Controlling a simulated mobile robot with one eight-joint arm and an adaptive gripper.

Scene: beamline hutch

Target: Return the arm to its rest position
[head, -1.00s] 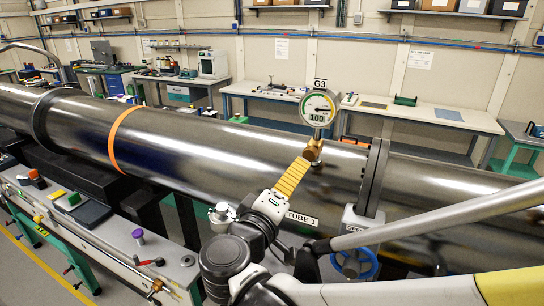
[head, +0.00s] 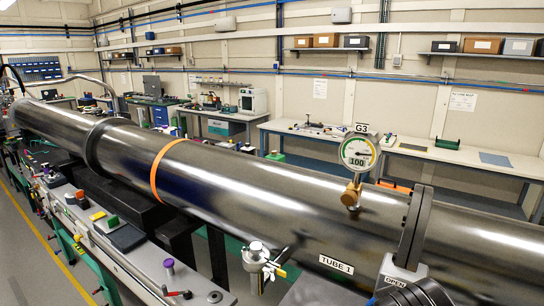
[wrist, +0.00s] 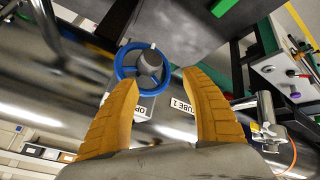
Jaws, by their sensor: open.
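My gripper (wrist: 161,80) shows in the wrist view with its two yellow ribbed fingers spread apart. Nothing is held between them. A blue handwheel (wrist: 121,70) with a grey hub lies beyond the fingertips; its distance from them is hard to tell. In the head view the gripper is out of sight. Only a dark part, probably of my arm (head: 412,293), shows at the bottom right edge, in front of the valve with the OPEN label (head: 396,281).
The long steel tube (head: 270,205), labelled TUBE 1, crosses the scene. Gauge G3 (head: 359,152), reading 100, stands up from it on a brass fitting. A narrow bench (head: 140,262) with small parts runs along the lower left. Worktables (head: 440,153) line the back wall.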

